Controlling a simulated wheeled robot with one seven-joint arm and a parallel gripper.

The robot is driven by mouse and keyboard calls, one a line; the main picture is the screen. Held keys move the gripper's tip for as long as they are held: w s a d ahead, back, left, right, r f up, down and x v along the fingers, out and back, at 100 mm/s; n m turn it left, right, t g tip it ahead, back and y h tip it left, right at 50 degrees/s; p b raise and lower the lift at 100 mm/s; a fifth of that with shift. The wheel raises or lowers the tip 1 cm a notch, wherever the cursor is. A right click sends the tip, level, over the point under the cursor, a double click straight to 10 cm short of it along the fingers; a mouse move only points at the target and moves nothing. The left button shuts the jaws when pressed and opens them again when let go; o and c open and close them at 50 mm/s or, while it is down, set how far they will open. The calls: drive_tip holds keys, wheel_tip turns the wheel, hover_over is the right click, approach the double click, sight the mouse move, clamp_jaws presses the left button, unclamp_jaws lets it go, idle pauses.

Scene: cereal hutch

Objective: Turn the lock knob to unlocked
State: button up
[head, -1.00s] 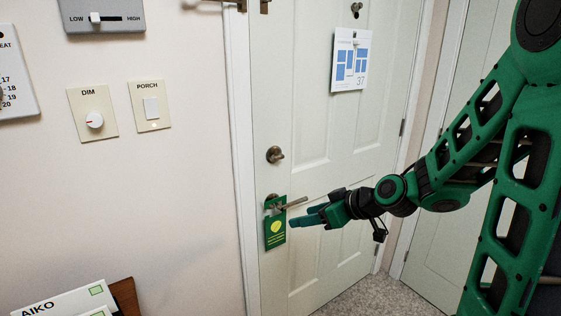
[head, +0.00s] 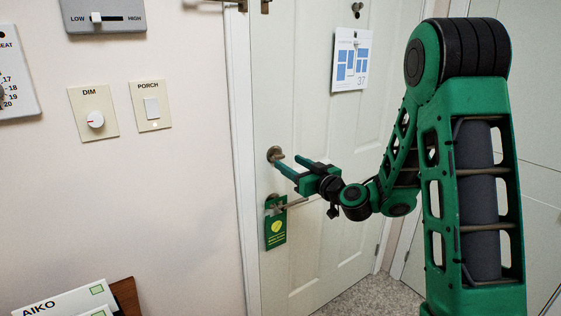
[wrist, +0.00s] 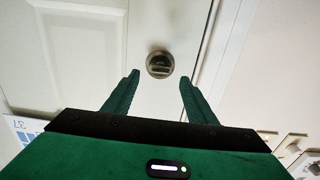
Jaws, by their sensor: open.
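The lock knob (head: 275,154) is a small round dark metal thumb-turn on the white door (head: 310,230), above the lever handle (head: 290,204). In the wrist view the lock knob (wrist: 160,64) shows ahead, with its grip bar lying roughly level in that picture. My gripper (head: 284,163) is in front of the knob, its fingers pointing at it. In the wrist view the two green fingers (wrist: 158,84) are spread apart, one to each side of the knob and short of it. Nothing is between them. In the head view the fingertips partly overlap the knob.
A green hanger tag (head: 275,232) hangs from the lever handle just below my gripper. A calendar sheet (head: 350,62) is on the door higher up. The dimmer plate (head: 93,112) and porch switch (head: 150,105) are on the wall at left.

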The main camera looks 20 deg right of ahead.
sight(281, 157)
drive_tip(key=shift+x, duration=2.7)
drive_tip(key=shift+c, duration=0.4)
drive_tip(key=c, duration=1)
